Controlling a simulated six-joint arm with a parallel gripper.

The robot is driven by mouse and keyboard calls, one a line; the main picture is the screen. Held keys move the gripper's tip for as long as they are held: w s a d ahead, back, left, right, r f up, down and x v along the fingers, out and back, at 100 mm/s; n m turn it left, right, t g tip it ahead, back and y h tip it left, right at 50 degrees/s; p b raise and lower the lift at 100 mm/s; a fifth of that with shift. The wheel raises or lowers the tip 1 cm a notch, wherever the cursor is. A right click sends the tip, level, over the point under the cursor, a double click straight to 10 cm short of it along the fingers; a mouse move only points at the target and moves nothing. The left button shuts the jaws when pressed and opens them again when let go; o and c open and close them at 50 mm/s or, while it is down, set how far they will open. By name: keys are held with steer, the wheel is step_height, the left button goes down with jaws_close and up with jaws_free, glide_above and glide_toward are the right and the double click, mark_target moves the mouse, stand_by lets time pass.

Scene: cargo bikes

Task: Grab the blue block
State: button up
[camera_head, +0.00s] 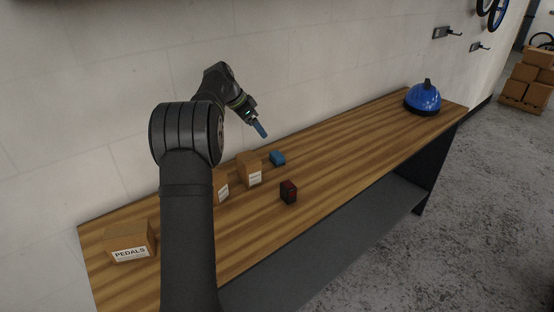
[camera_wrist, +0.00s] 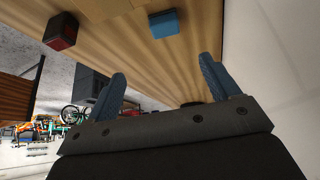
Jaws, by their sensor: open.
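The blue block (camera_head: 277,158) lies on the wooden bench near the wall, just right of a cardboard box. It also shows at the top of the wrist view (camera_wrist: 164,24), beyond my fingertips. My gripper (camera_head: 261,129) is above the bench, up and left of the block in the head view, and apart from it. In the wrist view my gripper (camera_wrist: 163,68) has its two blue fingers spread wide with nothing between them.
A dark red and black block (camera_head: 288,191) stands in front of the blue block. Cardboard boxes (camera_head: 249,170) stand to its left, with a PEDALS box (camera_head: 130,241) farther left. A blue helmet-like object (camera_head: 423,98) sits at the bench's far right. The bench between is clear.

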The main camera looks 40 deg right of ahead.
glide_toward(277, 154)
steer(key=x, duration=0.5)
steer(key=shift+s, duration=0.4)
steer(key=x, duration=0.5)
steer(key=shift+w+f, duration=0.1)
steer(key=shift+w, duration=0.3)
steer(key=c, duration=1.1)
